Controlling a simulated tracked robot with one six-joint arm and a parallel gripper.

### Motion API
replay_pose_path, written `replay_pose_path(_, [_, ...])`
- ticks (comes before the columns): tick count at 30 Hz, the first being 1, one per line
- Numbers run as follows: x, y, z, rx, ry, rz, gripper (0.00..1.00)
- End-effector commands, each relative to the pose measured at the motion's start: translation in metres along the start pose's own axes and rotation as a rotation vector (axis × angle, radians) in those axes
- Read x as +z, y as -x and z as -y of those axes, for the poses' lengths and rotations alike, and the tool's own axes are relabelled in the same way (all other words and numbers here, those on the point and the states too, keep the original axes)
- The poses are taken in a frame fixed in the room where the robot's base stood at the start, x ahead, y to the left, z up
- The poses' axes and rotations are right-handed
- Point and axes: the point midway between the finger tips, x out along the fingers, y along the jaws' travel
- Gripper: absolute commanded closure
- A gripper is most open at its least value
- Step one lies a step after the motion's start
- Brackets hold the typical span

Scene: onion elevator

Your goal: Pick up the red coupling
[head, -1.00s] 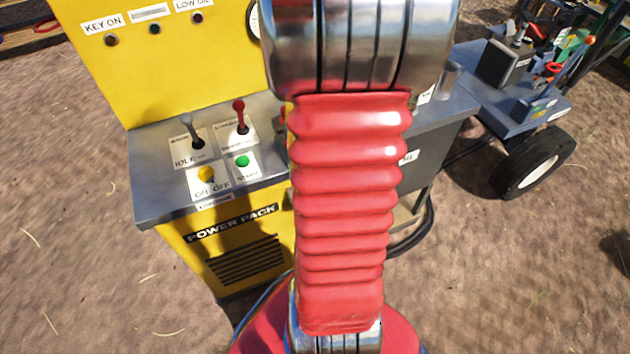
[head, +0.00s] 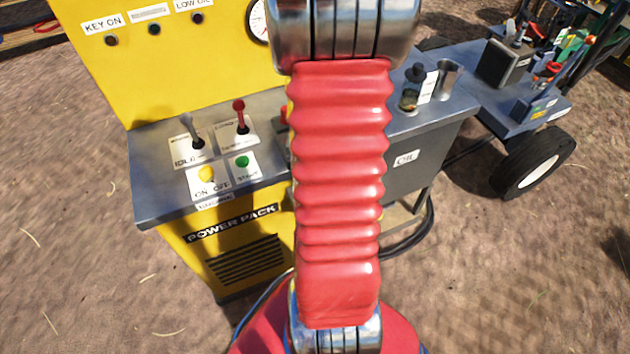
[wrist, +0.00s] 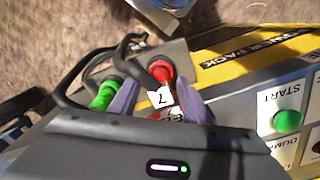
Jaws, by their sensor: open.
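My gripper (wrist: 157,90) is open, with one purple finger on each side below the coupling in the picture. The red coupling appears in line with the gap between the fingers, and I cannot tell how far off it is. A green coupling (wrist: 104,95) sits to its left, close to the left finger. In the head view my gripper is not in view, and my arm hides most of the coupling area.
The yellow power pack (head: 180,60) has grey (head: 191,133) and red levers (head: 240,115), and a green start button (wrist: 287,121) near the gripper's right. A dark bottle (head: 411,92) stands on the grey top at the right. A wheeled trailer (head: 535,130) stands at the right.

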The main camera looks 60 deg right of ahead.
Motion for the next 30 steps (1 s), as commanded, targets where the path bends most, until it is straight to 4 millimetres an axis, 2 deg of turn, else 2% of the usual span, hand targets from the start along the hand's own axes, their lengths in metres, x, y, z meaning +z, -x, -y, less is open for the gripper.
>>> replay_pose_path(5, [0.0004,-0.0102,-0.0003,0.000,0.000,0.001,0.56])
replay_pose_path(20, [0.0000,-0.0099,-0.0005,0.000,-0.001,-0.001,0.56])
replay_pose_path(30, [-0.0001,-0.0098,-0.0006,0.000,-0.001,-0.001,0.79])
